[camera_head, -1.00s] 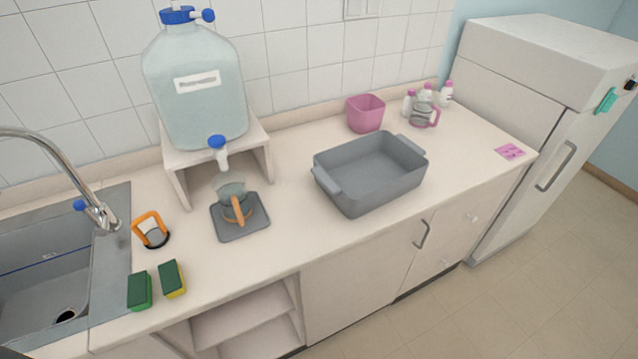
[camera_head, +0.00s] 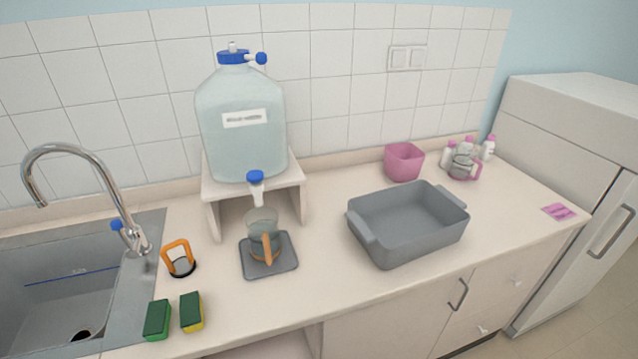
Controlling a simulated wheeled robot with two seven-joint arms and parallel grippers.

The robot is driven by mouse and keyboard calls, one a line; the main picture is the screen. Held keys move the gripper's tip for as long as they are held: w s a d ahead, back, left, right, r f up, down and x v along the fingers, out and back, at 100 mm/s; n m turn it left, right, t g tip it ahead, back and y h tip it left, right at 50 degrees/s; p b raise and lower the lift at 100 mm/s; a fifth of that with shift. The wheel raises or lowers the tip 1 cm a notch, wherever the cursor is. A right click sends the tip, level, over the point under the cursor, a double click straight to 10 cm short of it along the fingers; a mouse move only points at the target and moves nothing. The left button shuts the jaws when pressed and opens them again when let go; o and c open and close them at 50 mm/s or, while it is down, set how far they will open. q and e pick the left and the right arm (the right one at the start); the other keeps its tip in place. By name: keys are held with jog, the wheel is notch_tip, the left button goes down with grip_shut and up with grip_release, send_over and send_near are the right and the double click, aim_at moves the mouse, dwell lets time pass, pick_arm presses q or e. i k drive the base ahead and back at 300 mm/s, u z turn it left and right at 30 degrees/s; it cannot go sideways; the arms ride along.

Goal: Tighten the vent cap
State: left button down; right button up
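A large clear carboy (camera_head: 241,128) with a white label stands on a small white stand at the back of the counter. Its blue top cap (camera_head: 234,57) has a small pale fitting on top and a blue round knob, the likely vent cap (camera_head: 261,58), sticking out to the right. I cannot tell from here how tight it is. A blue-topped spigot (camera_head: 256,183) points down at the carboy's front. Neither of my grippers is in view.
A beaker (camera_head: 262,236) with an orange handle stands on a grey pad (camera_head: 284,262) under the spigot. A grey tub (camera_head: 372,246), pink bin (camera_head: 404,163) and bottles (camera_head: 449,155) are to the right. A sink with a tall faucet (camera_head: 84,153) and two sponges (camera_head: 191,312) are left.

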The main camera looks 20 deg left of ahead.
aim_at(233, 56)
jog(key=z, duration=0.05)
jog(key=k, duration=0.4)
jog(key=u, duration=0.3)
jog(key=i, duration=1.1)
jog(key=z, duration=0.35)
